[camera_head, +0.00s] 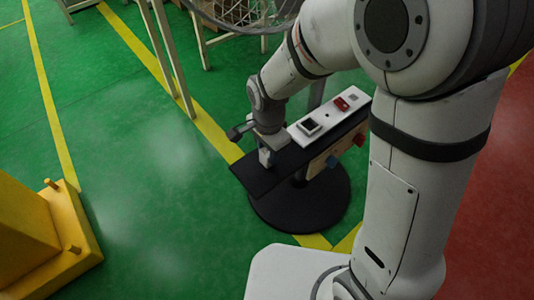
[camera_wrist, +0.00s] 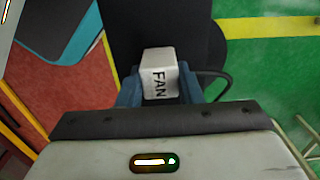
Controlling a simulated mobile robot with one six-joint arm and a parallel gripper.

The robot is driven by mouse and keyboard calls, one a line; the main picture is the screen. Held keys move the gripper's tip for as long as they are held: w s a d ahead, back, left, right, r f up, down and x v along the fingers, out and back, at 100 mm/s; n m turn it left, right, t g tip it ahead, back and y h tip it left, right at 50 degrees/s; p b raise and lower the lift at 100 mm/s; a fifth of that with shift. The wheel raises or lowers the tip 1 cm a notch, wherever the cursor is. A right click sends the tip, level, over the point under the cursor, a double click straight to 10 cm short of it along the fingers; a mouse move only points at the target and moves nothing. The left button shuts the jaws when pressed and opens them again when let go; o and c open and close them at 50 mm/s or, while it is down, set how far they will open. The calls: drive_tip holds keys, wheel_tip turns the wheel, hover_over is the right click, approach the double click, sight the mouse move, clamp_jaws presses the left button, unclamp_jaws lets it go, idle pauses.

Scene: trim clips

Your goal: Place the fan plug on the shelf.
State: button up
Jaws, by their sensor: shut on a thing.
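Whether the plug touches the shelf I cannot tell. The shelf also shows dark behind the plug in the wrist view (camera_wrist: 140,25). A dark cable curves to the right of the plug.
A white panel (camera_head: 327,118) with a black socket and a red switch runs along the shelf's back. The shelf stands on a round black base (camera_head: 300,210). A yellow block (camera_head: 40,235) stands at lower left. A wire-caged fan (camera_head: 245,12) stands behind.

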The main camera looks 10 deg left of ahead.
drive_tip(key=shift+f, duration=0.35)
drive_tip(key=shift+f, duration=0.1)
drive_tip(key=shift+f, duration=0.15)
drive_tip(key=o, duration=1)
